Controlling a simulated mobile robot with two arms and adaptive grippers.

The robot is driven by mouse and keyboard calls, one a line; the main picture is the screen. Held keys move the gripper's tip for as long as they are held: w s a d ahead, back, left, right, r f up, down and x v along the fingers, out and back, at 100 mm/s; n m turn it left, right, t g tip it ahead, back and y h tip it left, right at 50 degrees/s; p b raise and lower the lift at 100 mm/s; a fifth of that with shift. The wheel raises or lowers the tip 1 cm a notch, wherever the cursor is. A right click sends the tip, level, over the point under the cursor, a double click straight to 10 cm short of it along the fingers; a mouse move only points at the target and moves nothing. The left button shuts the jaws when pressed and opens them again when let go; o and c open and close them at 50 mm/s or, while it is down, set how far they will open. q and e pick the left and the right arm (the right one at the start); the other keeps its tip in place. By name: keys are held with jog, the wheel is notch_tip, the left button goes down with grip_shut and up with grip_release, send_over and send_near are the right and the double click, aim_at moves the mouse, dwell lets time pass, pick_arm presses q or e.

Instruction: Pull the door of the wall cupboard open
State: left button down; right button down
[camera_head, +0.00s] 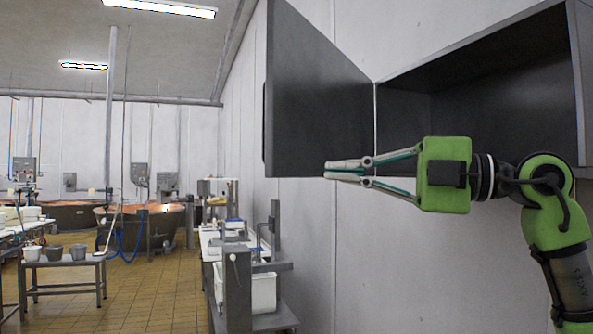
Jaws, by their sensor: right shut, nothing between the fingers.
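The wall cupboard (580,62) is dark grey and hangs on the white wall at the upper right. Its door (315,95) stands wide open, swung out to the left on the hinge side near the cupboard's left edge. The cupboard's inside is dark and looks empty where it shows. My right gripper (328,171), green and black, is shut with nothing in its fingers. It points left, and its tips appear just under or in front of the door's lower edge. Whether they touch it I cannot tell. My left gripper is out of view.
A low steel bench (275,318) with a white tub (262,291) stands along the wall below. Copper vats (160,221) stand at the back left. A small table (65,262) with several buckets is at the left. The tiled floor (165,290) between is clear.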

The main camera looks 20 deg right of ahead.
jog(key=s+d+r+t+h, duration=0.2)
jog(key=s+d, duration=0.1)
jog(key=s, duration=0.2)
jog(key=p, duration=0.4)
send_near(273, 161)
jog(key=shift+m, duration=0.4)
jog(key=x, duration=0.5)
jog(key=shift+w+a+r, duration=0.1)
jog(key=shift+r, duration=0.15)
jog(key=shift+w+a+f+p, duration=0.1)
jog(key=shift+w+a+p, duration=0.3)
jog(key=shift+w+a, duration=0.05)
jog(key=shift+h, duration=0.3)
